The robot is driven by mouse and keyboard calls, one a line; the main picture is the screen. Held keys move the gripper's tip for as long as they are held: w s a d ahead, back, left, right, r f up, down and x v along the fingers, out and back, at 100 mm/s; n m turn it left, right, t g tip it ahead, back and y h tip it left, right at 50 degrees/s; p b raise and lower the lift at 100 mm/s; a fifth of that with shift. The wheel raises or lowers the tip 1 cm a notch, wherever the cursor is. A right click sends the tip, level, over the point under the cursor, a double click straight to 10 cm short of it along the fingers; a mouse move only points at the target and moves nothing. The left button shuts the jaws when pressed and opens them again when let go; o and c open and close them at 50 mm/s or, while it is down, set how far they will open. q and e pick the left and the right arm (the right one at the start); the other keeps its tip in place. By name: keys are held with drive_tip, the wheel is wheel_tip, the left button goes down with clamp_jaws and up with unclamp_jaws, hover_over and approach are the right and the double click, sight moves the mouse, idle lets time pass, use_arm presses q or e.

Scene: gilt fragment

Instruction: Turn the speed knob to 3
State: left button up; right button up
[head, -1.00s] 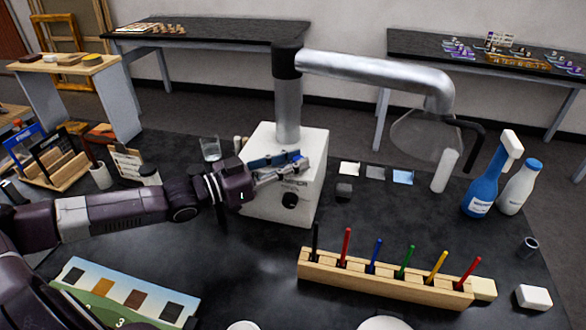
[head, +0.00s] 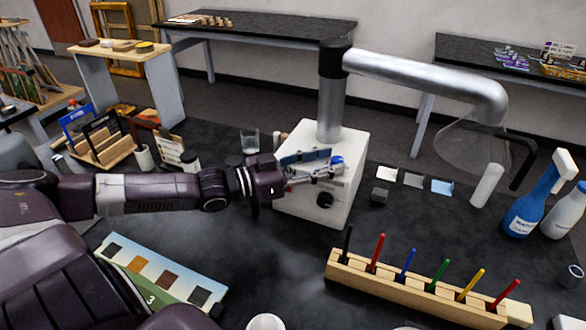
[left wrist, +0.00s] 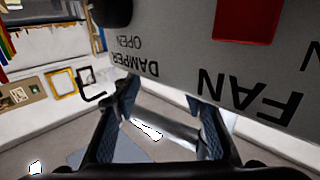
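A white fan box (head: 345,205) with a silver duct on top stands on the black table in the head view. I cannot read a speed scale. My left gripper (head: 325,165) is in front of the box's upper face, fingers apart, partly hiding it. The left wrist view shows the open fingers (left wrist: 160,95) with nothing between them, and upside-down labels FAN and DAMPER OPEN, a red square (left wrist: 245,20) and a black round part (left wrist: 110,12).
A wooden block with coloured pens (head: 420,290) stands in front on the right. A colour chart (head: 160,275) lies at front left. A glass (head: 250,141) is left of the box. Blue and white bottles (head: 530,205) stand at far right.

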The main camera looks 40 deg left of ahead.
use_arm(q)
drive_tip(key=shift+v, duration=0.8)
drive_tip(key=shift+s+d+h, duration=0.2)
drive_tip(key=shift+s+h, duration=0.1)
drive_tip(key=shift+s, duration=0.25)
drive_tip(key=v, duration=0.8)
drive_tip(key=shift+a, duration=0.35)
drive_tip(key=shift+r, duration=0.1)
